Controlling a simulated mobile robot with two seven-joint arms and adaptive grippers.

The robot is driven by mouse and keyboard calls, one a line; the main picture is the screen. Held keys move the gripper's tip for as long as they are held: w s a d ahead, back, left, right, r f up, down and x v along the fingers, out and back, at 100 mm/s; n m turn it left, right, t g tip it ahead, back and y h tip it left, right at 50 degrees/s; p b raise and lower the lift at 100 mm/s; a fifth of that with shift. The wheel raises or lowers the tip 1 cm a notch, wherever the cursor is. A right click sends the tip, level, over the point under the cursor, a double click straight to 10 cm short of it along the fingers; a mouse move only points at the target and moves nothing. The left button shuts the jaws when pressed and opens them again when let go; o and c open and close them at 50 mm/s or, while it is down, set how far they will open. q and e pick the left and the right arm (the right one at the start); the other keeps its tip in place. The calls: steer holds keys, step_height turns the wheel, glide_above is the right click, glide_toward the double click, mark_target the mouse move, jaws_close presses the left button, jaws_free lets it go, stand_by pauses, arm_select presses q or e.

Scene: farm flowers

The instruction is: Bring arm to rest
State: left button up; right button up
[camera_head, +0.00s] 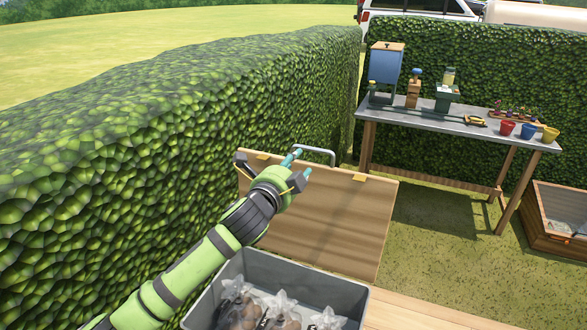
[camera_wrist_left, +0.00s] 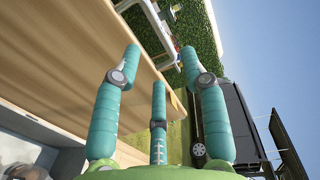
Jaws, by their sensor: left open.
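My left arm (camera_head: 190,270) reaches in from the lower left, over the grey crate (camera_head: 345,303). My left gripper (camera_head: 297,166) is in front of the upper part of an upright wooden panel (camera_head: 335,220). Its teal fingers are spread with nothing between them. The left wrist view shows the open fingers (camera_wrist_left: 160,65) beside a wooden surface (camera_wrist_left: 65,60). In the head view the gripper's body hides part of the panel's top left; whether the fingers touch the panel cannot be told. My right gripper is not in view.
The crate holds several clear bags (camera_head: 283,307) with brown contents. A tall hedge (camera_head: 130,140) runs along the left. A workbench (camera_head: 460,122) with a blue hopper (camera_head: 385,66) and coloured pots (camera_head: 528,131) stands at the back right. Open grass (camera_head: 445,230) lies before it.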

arm_select(q)
steer(key=shift+s+a, duration=0.15)
steer(key=shift+s, duration=0.25)
